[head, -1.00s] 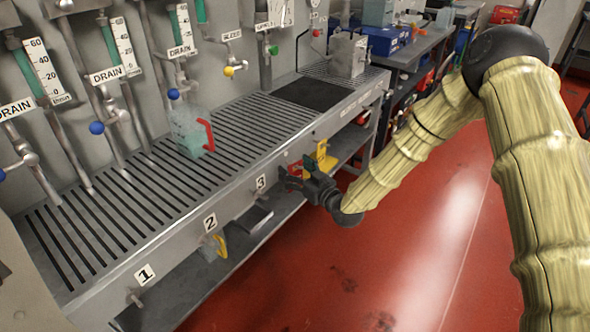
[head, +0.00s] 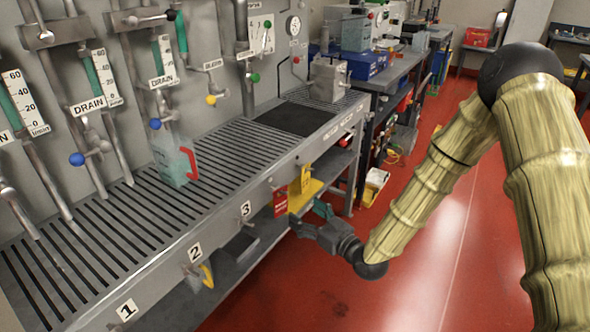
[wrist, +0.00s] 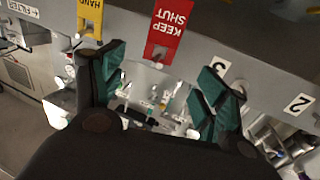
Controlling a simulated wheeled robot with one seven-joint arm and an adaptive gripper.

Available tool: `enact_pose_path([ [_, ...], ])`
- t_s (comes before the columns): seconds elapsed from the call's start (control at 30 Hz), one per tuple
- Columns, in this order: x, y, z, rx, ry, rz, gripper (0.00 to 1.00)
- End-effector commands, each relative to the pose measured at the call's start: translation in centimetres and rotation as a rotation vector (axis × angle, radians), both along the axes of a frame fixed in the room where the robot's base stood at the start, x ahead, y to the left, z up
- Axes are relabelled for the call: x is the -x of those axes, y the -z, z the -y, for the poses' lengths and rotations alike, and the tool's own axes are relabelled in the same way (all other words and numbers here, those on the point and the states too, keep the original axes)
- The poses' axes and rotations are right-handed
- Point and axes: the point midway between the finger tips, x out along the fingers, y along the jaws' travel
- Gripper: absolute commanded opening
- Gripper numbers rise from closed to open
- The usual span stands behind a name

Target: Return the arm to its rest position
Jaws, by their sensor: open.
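My arm (head: 433,180), in a pale yellow cover with black joints, reaches down from the upper right in the head view. My gripper (head: 308,219) is at its end, in front of the bench's front edge, just right of and below the hanging tags. In the wrist view my gripper (wrist: 160,90) has its two teal-padded fingers wide apart, with nothing held between them. A red "KEEP SHUT" tag (wrist: 165,30) hangs beyond the gap between the fingers. A yellow tag (wrist: 90,18) hangs to its left.
The slatted metal bench (head: 225,160) fills the left, with labels 1, 2 and 3 on its front. A clear jug with a red handle (head: 172,162) stands on it. A blue bin (head: 362,62) is on the far table. The red floor (head: 440,240) right of the bench is clear.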

Motion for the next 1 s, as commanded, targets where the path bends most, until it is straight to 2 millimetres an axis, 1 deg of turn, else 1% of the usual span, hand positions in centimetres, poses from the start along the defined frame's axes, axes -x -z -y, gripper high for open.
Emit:
enact_pose_path([
  [0.07,0.2,0.3,0.0,0.004,0.002,-0.011,0.73],
  [0.17,1.2,1.9,0.2,0.022,0.013,-0.076,0.73],
  [0.27,3.4,5.2,0.8,0.060,0.041,-0.206,0.73],
  [0.3,4.7,6.9,1.3,0.079,0.056,-0.272,0.73],
  [0.37,6.9,9.5,2.0,0.111,0.082,-0.379,0.73],
  [0.4,8.4,11.1,2.6,0.132,0.101,-0.450,0.73],
  [0.47,11.0,13.3,3.5,0.163,0.129,-0.552,0.73],
  [0.5,12.7,14.7,4.2,0.184,0.149,-0.619,0.73],
  [0.57,15.5,16.5,5.3,0.215,0.182,-0.720,0.73],
  [0.6,17.4,17.6,6.0,0.236,0.203,-0.784,0.73],
  [0.67,20.3,19.0,7.2,0.268,0.238,-0.881,0.73],
  [0.7,22.4,19.8,8.0,0.289,0.262,-0.944,0.73],
  [0.77,25.5,20.8,9.2,0.321,0.298,-1.037,0.73],
  [0.8,27.6,21.3,10.1,0.342,0.325,-1.099,0.73],
  [0.83,29.2,21.6,10.7,0.358,0.345,-1.142,0.73],
  [0.87,30.7,21.8,11.3,0.373,0.365,-1.185,0.73],
  [0.9,32.8,22.0,12.1,0.392,0.392,-1.243,0.73],
  [0.97,35.5,22.1,13.3,0.421,0.430,-1.316,0.73],
  [1.0,37.2,22.1,13.9,0.437,0.454,-1.360,0.73],
])
